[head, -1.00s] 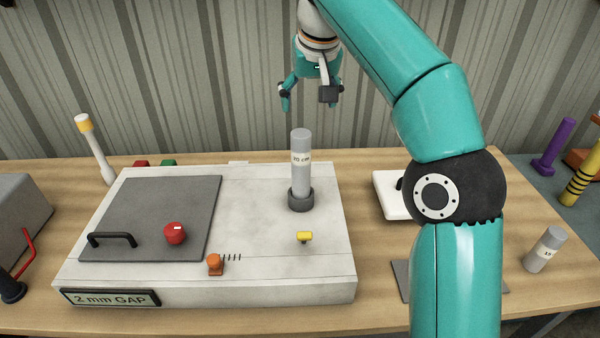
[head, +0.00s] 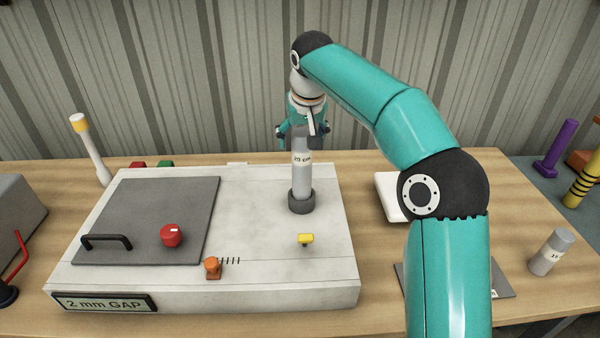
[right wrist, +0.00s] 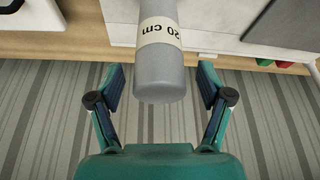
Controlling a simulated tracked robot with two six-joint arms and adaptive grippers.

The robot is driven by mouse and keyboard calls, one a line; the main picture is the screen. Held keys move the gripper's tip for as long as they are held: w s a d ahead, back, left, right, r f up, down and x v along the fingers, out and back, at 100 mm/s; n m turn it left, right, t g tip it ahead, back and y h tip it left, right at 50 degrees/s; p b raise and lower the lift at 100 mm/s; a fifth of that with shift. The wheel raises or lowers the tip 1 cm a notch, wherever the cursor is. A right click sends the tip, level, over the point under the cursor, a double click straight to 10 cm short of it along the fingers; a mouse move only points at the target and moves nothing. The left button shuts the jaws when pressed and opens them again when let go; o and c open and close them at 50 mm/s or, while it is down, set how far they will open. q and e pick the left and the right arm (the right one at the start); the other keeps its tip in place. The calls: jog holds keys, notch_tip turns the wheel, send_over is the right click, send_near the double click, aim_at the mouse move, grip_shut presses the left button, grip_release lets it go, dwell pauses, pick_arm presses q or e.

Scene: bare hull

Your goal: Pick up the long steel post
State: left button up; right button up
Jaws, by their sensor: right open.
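The long steel post (head: 302,178) is a grey cylinder with a white label reading 20 cm. It stands upright in a dark round collar (head: 301,202) on the pale box. In the right wrist view the post (right wrist: 160,75) comes down from the top, its end between the two fingers. My right gripper (head: 297,140) is open, at the height of the post's top and just behind it in the head view. In the right wrist view the fingers of this gripper (right wrist: 160,92) stand apart on both sides, with gaps to the post. My left gripper is out of view.
The pale box (head: 260,240) has a dark plate (head: 150,215) with a handle, a red knob (head: 171,235), an orange knob (head: 212,267) and a yellow knob (head: 306,239). A white-and-yellow rod (head: 90,150) stands at the left.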

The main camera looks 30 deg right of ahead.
grip_shut()
jog(key=shift+w, duration=0.1)
dwell(0.4)
jog(key=shift+r, duration=0.2)
